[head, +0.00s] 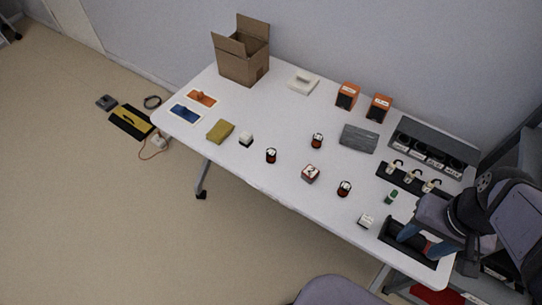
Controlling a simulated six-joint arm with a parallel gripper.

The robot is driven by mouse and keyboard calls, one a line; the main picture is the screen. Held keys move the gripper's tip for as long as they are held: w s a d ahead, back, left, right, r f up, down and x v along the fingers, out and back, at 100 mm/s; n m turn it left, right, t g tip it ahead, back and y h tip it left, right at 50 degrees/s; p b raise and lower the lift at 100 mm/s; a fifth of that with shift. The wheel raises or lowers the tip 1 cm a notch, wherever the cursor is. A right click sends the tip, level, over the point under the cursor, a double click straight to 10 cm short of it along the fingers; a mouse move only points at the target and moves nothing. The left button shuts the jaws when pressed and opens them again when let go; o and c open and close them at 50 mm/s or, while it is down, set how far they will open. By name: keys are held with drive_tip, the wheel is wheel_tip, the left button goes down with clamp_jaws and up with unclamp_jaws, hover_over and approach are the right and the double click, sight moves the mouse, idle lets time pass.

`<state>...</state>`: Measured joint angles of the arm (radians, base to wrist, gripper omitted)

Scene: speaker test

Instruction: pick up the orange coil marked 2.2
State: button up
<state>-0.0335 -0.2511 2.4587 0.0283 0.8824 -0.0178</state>
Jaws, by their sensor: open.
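Three small coils with orange-red sides and dark parts stand on the white table: one at left (271,155), one towards the middle (317,140) and one nearer my arm (344,188). Each has a pale label on top, but the print is too small to read, so I cannot tell which is marked 2.2. My gripper (421,244), with blue fingers, is open at the right end of the table, over or in a black tray (388,236). It is well apart from all three coils. My arm hides part of the tray.
A red-and-white block (310,173) sits among the coils. White blocks stand at left (246,139) and near the tray (366,221). A black rack (385,170) with pale pieces, a small green item (390,197) and a grey pad (358,138) lie rightward. An open cardboard box (243,66) stands at the back.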

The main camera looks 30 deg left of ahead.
drive_tip(key=w+a+f+n+t+y+b, duration=0.1)
drive_tip(key=w+a+n+t+y+b, duration=0.15)
drive_tip(key=w+a, duration=0.75)
drive_tip(key=w+a+f+n+t+y+b, duration=0.15)
drive_tip(key=w+a+t+b, duration=0.35)
drive_tip(key=a, duration=0.8)
drive_tip(key=r+t+y+b, duration=0.1)
drive_tip(key=t+b, duration=0.7)
drive_tip(key=t, duration=0.1)
hover_over(272, 159)
drive_tip(key=s, duration=0.2)
drive_tip(key=shift+m+y, duration=0.3)
drive_tip(key=f, duration=2)
drive_tip(key=shift+w+d+f, duration=0.15)
drive_tip(key=shift+d, duration=0.05)
drive_tip(key=shift+a+p+x, duration=0.2)
drive_tip(key=shift+p+x, duration=0.65)
drive_tip(key=shift+x, duration=2.8)
drive_tip(key=shift+f, duration=0.15)
